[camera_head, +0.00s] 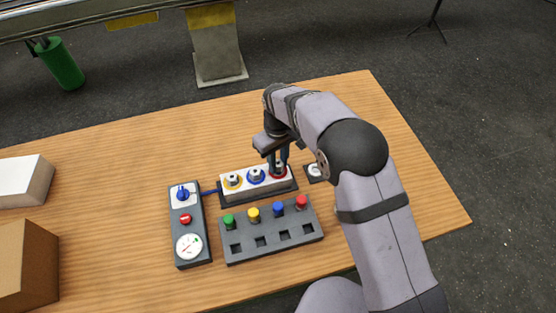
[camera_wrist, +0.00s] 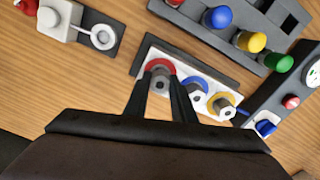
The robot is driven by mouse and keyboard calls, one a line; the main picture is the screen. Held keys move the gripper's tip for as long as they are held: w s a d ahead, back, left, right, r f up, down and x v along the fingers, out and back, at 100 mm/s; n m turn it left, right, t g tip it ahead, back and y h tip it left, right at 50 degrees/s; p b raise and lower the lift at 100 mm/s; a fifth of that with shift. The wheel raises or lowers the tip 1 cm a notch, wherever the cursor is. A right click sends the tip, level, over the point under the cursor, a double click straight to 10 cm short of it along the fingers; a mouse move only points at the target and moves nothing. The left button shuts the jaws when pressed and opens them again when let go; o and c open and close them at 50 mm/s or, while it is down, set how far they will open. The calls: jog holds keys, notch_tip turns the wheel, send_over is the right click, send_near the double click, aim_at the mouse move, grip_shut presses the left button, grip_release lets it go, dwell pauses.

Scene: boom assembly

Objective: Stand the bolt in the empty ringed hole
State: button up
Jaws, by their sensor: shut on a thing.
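The white block (camera_head: 243,190) has three ringed holes in a row on a dark base. Grey bolts stand in the yellow-ringed hole (camera_head: 232,181) and the blue-ringed hole (camera_head: 256,175). My gripper (camera_head: 278,170) is over the right end, at the red-ringed hole (camera_wrist: 158,65). In the wrist view its fingers (camera_wrist: 161,88) are closed on a grey bolt (camera_wrist: 160,82), which looks upright at the red ring. The fingers hide part of the bolt and ring, and I cannot tell how deep its lower end sits.
A dark rack (camera_head: 270,240) with green, yellow, blue and red knobs stands in front of the block. A panel (camera_head: 187,222) with a blue switch, red button and dial is to the left. A dark pad with a white ring (camera_wrist: 103,37) lies beside the block. Cartons stand at far left.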

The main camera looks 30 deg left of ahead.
jog(key=shift+f, duration=0.25)
jog(key=o, duration=1.1)
jog(key=shift+r, duration=0.1)
jog(key=shift+r+p, duration=2.4)
jog(key=shift+r, duration=1.05)
